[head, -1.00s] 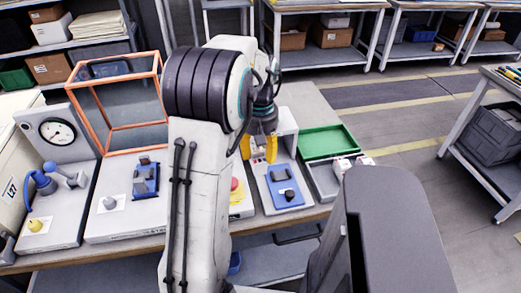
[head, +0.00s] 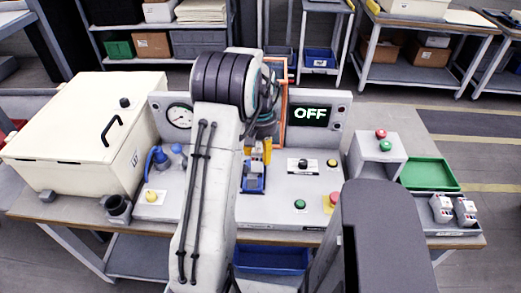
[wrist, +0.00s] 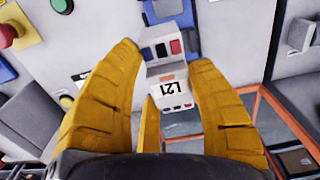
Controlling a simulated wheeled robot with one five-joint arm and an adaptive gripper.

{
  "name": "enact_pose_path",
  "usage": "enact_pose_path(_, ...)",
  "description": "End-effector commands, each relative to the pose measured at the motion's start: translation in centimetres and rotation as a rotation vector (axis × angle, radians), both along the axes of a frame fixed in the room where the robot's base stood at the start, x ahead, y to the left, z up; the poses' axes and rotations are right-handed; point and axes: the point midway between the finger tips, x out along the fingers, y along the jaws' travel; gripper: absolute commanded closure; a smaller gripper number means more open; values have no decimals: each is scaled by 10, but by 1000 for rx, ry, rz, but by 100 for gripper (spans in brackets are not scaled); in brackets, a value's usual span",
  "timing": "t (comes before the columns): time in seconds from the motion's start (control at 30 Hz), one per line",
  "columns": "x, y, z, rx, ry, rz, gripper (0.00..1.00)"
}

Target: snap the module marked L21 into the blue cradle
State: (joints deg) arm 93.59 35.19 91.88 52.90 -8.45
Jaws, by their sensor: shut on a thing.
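The module marked L21 (wrist: 168,72) is white and grey with red and dark blue terminals; its label reads upside down in the wrist view. My gripper (wrist: 166,62), with yellow fingers, is shut on it. The blue cradle (wrist: 152,13) shows partly at the top of the wrist view, just beyond the module. In the head view the cradle (head: 253,187) lies on the panel below my gripper (head: 260,152). The fingers and arm hide part of it, and I cannot tell whether module and cradle touch.
A gauge panel (head: 180,117) and cream box (head: 85,125) stand left. A button box (head: 380,155), green tray (head: 430,174) and grey tray with two modules (head: 453,209) are right.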

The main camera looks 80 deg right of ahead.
Motion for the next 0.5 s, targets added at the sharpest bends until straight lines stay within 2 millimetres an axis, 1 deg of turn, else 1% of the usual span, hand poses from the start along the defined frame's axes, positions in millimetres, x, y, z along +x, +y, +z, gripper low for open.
enact_pose_path(0.27,1,-2,-3,0,0,-14,87)
enact_pose_path(0.5,1,-2,-14,0,0,-14,87)
